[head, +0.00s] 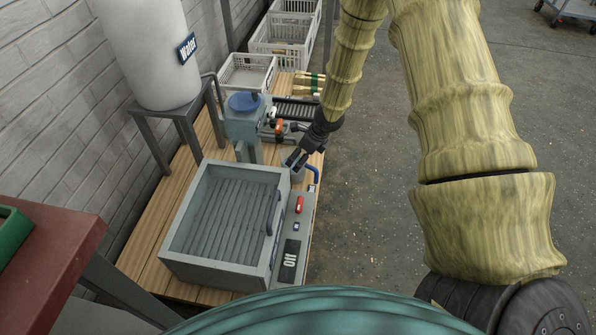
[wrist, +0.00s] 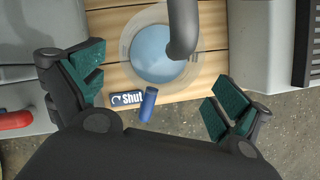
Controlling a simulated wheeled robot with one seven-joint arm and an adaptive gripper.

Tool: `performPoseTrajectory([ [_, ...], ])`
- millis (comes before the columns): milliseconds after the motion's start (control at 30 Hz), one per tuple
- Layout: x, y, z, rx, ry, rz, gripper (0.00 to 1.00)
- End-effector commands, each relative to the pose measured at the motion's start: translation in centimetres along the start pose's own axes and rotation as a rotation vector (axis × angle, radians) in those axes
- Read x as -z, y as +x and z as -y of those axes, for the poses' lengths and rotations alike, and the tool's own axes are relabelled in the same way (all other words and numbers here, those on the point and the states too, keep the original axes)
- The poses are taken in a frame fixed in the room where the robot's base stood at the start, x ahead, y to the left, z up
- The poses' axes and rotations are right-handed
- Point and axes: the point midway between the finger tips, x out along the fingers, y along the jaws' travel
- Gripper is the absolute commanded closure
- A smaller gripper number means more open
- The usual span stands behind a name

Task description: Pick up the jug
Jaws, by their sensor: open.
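A round, pale, see-through vessel, apparently the jug, holds blue liquid and stands on wooden boards in the wrist view; its rim (wrist: 126,55) shows left of a grey spout that covers part of it. A blue handle-like piece (wrist: 149,101) lies just below it in that view; whether it belongs to the vessel I cannot tell. My gripper (wrist: 160,82) is open and empty, its green-padded fingers on either side below the vessel, apart from it. In the head view my gripper (head: 297,159) is low beside a blue handle (head: 314,174); the vessel is mostly hidden there.
White crates (head: 247,72) stand farther back. Open floor (head: 370,200) lies right of the wooden platform.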

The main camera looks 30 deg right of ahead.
Motion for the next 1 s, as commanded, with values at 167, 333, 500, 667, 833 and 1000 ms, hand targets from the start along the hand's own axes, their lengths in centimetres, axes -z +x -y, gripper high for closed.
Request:
performPoseTrajectory([
  [167,0.2,2.7,-0.1,0.001,0.000,-0.001,0.00],
  [333,0.1,3.8,-0.1,0.001,0.000,-0.001,0.00],
  [500,0.0,3.7,-0.1,0.000,0.000,-0.001,0.00],
  [667,0.0,3.7,-0.1,0.000,0.000,-0.001,0.24],
  [833,-0.1,3.7,-0.1,0.001,-0.001,0.000,0.51],
  [1000,-0.1,3.7,-0.1,0.001,-0.001,0.000,0.57],
])
